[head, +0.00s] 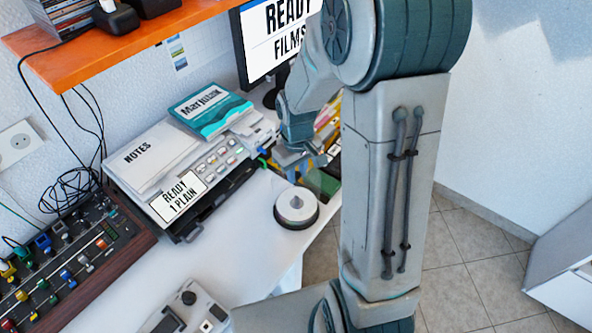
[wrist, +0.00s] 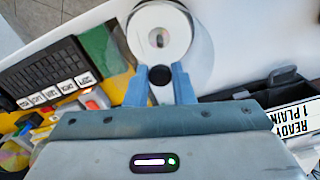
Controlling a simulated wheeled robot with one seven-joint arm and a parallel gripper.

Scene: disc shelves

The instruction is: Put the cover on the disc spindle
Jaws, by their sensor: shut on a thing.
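The disc spindle (head: 297,209) stands upright on the white desk near its right edge, with a stack of pale discs on a dark round base. It also shows in the wrist view (wrist: 160,32), beyond the fingertips. My gripper (head: 304,158) is above and behind it in the head view. In the wrist view, the blue fingers of my gripper (wrist: 160,78) are closed on a dark round knob. The knob appears to belong to the see-through cover (head: 322,183), which hangs below the fingers, apart from the spindle in the head view. Its rim is hard to make out.
A label machine (head: 215,165) with papers and a teal book (head: 211,110) stands left of the spindle. A mixer (head: 62,262) and a grey device (head: 183,312) are nearer. An orange shelf (head: 120,45) and monitor (head: 275,45) are behind. Desk around the spindle's front is clear.

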